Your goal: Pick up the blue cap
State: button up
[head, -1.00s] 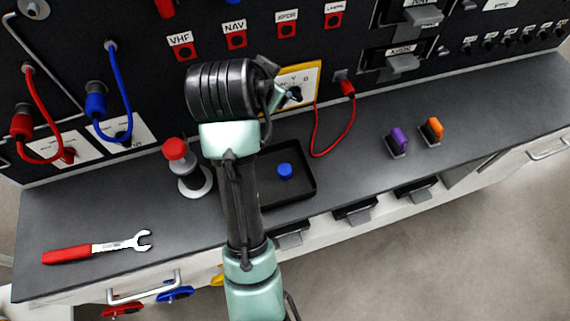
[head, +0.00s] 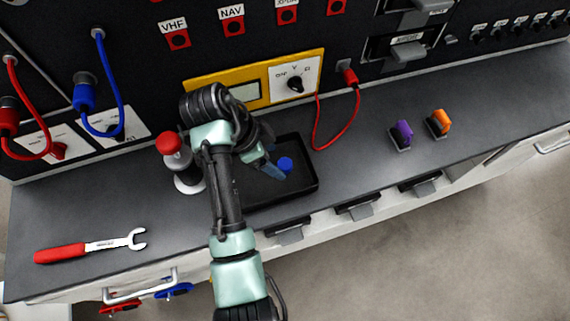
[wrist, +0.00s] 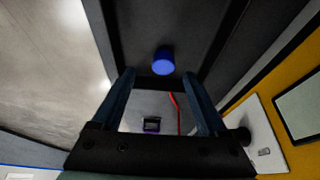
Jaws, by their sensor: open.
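The blue cap (head: 286,164) lies in a black tray (head: 300,189) on the grey bench. My gripper (head: 274,172) is over the tray, just left of the cap in the head view. In the wrist view the cap (wrist: 163,61) shows beyond the fingertips, close to the middle between them. The two fingers of my gripper (wrist: 162,80) are spread apart with nothing between them. The cap looks apart from both fingers. My arm covers the left part of the tray in the head view.
A red cable (head: 348,132) hangs behind the tray's right side. A yellow meter panel (head: 209,82) is behind.

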aim_at(283, 164)
jog(key=x, duration=0.5)
jog(key=shift+w+d+f, duration=0.1)
jog(key=shift+w, duration=0.2)
grip_shut()
dwell(1.1)
